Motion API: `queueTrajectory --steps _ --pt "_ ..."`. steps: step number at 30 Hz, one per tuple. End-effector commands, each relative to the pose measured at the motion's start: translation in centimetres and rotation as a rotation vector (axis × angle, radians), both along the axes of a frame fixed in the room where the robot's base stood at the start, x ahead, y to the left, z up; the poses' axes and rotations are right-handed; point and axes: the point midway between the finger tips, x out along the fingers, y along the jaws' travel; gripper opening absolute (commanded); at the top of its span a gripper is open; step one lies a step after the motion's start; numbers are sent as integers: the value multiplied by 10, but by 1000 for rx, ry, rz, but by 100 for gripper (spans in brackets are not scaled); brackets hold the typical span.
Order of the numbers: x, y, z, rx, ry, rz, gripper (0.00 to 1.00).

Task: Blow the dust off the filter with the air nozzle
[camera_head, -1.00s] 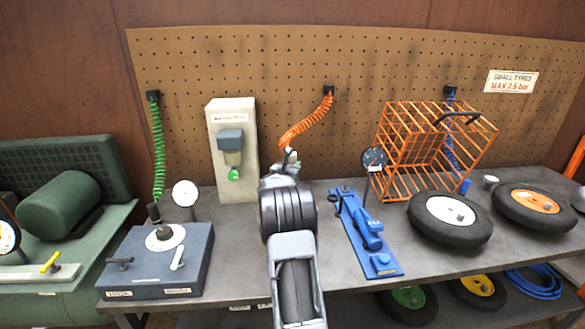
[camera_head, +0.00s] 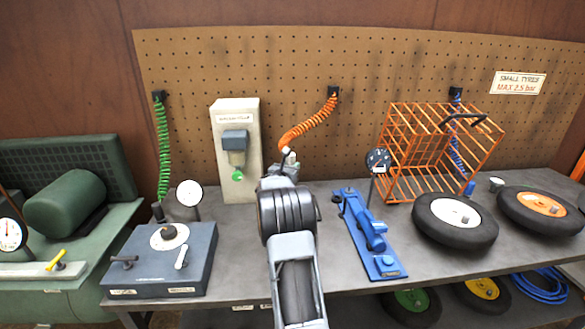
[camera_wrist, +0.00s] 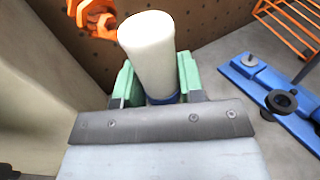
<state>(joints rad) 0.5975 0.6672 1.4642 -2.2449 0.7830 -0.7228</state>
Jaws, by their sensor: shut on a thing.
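My gripper (camera_wrist: 155,90) is shut on a white cylinder (camera_wrist: 148,45) with a blue band at its lower end, seen between green pads in the wrist view. Whether this is the filter or part of the air nozzle I cannot tell. In the head view my gripper (camera_head: 285,165) is beyond my arm, and its fingers are mostly hidden. A coiled orange hose (camera_head: 310,122) runs from the pegboard down to near my gripper. Orange parts (camera_wrist: 95,15) also show behind the cylinder in the wrist view; whether they touch it is unclear. No dust can be made out.
A pale unit (camera_head: 235,110) with a green-tipped bowl stands left of my gripper. A blue tool (camera_head: 368,235), an orange cage (camera_head: 420,185) and wheels (camera_head: 455,218) are to the right. A blue-grey box (camera_head: 145,280) with a dial sits left. Bare bench (camera_head: 235,235) shows between.

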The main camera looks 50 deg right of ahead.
Motion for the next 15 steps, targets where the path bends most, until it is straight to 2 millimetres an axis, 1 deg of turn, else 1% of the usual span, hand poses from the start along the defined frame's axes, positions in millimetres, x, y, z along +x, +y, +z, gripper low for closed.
queueTrajectory --steps 15 --pt "-9 8 0 -1 -2 0 9"
